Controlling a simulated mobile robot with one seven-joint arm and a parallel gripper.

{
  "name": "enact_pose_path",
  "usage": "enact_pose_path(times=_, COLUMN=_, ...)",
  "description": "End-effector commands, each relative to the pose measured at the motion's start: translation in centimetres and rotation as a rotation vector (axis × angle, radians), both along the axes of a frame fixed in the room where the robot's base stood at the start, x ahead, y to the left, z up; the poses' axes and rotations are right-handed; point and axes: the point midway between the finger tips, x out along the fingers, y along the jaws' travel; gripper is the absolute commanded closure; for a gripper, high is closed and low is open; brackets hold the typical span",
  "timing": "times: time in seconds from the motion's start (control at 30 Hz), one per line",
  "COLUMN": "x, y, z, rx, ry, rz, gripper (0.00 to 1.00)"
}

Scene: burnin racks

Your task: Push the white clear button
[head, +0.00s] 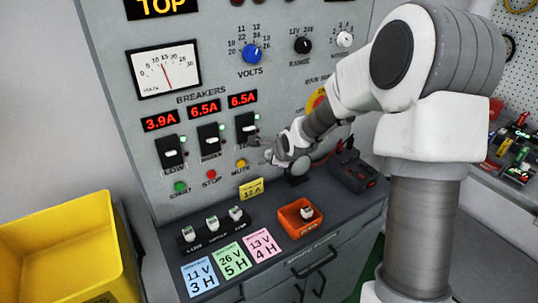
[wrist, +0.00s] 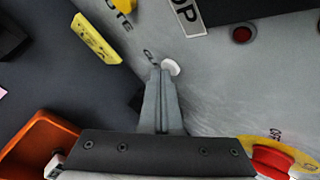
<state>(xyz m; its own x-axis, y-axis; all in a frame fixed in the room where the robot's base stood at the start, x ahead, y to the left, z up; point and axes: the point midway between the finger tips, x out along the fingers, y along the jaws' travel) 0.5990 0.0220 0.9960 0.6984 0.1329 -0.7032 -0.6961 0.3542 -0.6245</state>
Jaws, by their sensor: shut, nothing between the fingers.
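The white clear button (wrist: 171,67) is a small round cap on the grey panel, beside a partly covered label that starts with "CL". My gripper (wrist: 160,74) is shut and empty. Its fingertips are right at the button's lower left edge in the wrist view and overlap part of the label. I cannot tell whether they touch the button. In the head view my gripper (head: 273,158) is at the panel, right of the yellow mute button (head: 241,163), and the white button cannot be made out clearly there.
A red stop button (head: 211,174) and green start button (head: 180,187) are left of mute. Breaker switches (head: 246,126) sit above. An orange tray (head: 300,218) and dark box (head: 351,172) stand on the ledge. A red emergency knob (wrist: 272,163) is close to my gripper.

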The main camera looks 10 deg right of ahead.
Motion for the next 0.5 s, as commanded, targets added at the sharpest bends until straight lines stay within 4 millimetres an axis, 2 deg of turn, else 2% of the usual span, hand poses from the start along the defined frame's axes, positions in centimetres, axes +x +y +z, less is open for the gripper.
enact_pose_path(times=0.5, x=-0.34, y=-0.16, z=0.13, rx=0.001, ry=-0.001, rz=0.000, gripper=1.00)
